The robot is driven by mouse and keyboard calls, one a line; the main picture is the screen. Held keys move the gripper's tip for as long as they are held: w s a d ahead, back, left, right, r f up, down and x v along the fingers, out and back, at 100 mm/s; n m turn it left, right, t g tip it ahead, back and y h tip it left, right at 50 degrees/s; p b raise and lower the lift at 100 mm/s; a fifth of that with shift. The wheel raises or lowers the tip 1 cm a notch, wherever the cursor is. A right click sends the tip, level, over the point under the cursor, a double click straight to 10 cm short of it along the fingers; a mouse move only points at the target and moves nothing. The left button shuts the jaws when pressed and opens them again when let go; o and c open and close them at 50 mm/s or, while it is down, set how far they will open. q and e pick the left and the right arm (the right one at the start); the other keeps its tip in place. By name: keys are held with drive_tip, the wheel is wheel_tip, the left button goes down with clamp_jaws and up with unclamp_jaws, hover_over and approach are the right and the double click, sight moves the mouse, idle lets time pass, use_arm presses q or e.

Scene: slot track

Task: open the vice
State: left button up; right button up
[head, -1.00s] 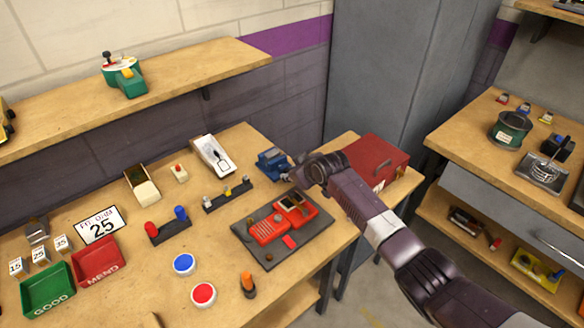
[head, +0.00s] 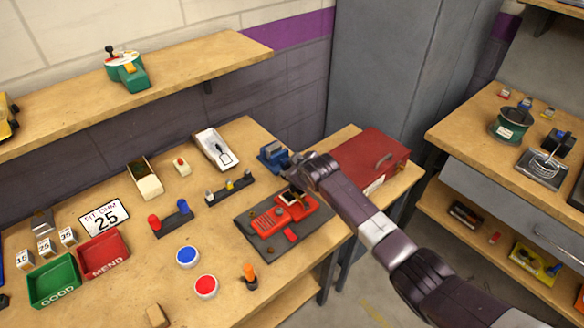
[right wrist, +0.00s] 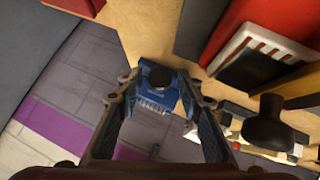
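The blue vice (head: 271,155) stands at the back right of the workbench, left of the red toolbox. My right gripper (head: 291,172) is just right of it in the head view, with its arm reaching in from the lower right. In the right wrist view the vice (right wrist: 163,92) shows beyond and between my two spread fingers, with a dark round part on it. My right gripper (right wrist: 161,100) is open and empty there. I cannot tell whether a finger touches the vice. My left gripper is not in view.
A red toolbox (head: 370,158) stands close to my right wrist. A dark mat (head: 254,237) with a red device (head: 284,214) lies in front of the gripper. A tray with a scoop (head: 216,149) stands left of the vice. A grey cabinet (head: 392,70) rises behind.

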drive_tip(key=shift+o, duration=0.2)
drive_tip(key=shift+v, duration=6)
